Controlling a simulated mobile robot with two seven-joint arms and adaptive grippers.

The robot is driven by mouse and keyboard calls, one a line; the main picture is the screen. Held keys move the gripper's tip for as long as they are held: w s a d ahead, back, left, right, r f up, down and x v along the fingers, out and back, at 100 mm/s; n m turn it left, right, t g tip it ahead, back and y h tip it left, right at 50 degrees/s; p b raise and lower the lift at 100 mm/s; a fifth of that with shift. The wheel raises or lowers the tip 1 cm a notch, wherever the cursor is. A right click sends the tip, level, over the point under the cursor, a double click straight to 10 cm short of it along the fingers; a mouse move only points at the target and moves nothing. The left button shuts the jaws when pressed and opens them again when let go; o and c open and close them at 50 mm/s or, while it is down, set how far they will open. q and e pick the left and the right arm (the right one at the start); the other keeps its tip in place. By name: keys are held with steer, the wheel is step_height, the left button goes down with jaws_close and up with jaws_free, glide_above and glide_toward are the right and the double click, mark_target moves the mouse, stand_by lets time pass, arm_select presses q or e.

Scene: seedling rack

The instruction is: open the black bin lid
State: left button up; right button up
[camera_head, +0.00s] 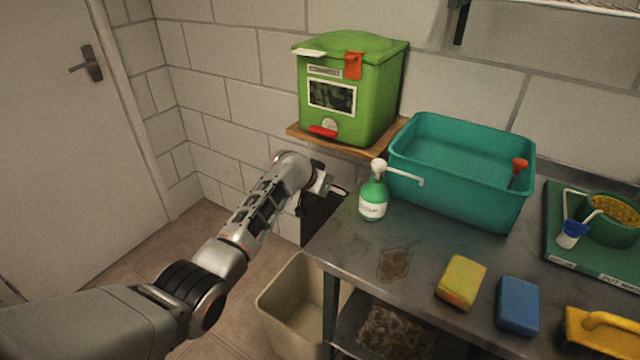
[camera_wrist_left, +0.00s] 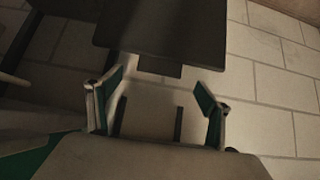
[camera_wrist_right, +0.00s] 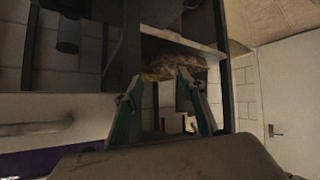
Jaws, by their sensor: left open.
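The black bin (camera_head: 319,224) shows only partly in the head view, as a dark shape between the wall and the left end of the metal table. In the left wrist view a flat dark panel with a small tab, which looks like its lid (camera_wrist_left: 165,35), lies ahead of the fingers. Whether the lid is raised cannot be told. My left gripper (camera_head: 324,198) is at the bin in the head view. In the left wrist view its fingers (camera_wrist_left: 155,98) are apart and empty, with the tab just beyond them. My right gripper (camera_wrist_right: 162,102) is open and empty, outside the head view.
The metal table (camera_head: 345,240) borders the bin on the right, with a green pump bottle (camera_head: 373,199) near its edge. A green caddy (camera_head: 376,100) stands on a wooden shelf (camera_head: 375,148) above. An open beige bin (camera_head: 275,303) stands below on the floor.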

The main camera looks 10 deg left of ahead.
arm_select(q)
steer(key=v, duration=0.7)
steer(key=shift+r, duration=0.15)
stand_by(0.3)
steer(key=s+a+f+t+p, duration=0.1)
steer(key=s+a+f, duration=0.1)
steer(key=s+f, duration=0.7)
steer(key=s+a+f+p, duration=0.1)
steer(key=s+a+f, duration=0.1)
steer(key=s+f, duration=0.6)
steer(key=s+f+t+p, duration=0.1)
steer(key=s+f, duration=0.2)
steer(key=s, duration=2.5)
steer(key=shift+a+p, duration=0.35)
steer(key=shift+a, duration=0.05)
arm_select(e)
steer(key=shift+s+a+r, duration=0.2)
steer(key=shift+r, duration=0.35)
steer(key=shift+s+a+r, duration=0.15)
steer(key=shift+r, duration=0.4)
arm_select(q)
steer(key=shift+w, duration=0.1)
arm_select(e)
steer(key=shift+w+r, duration=0.15)
steer(key=shift+r, duration=0.15)
steer(key=shift+f, duration=0.25)
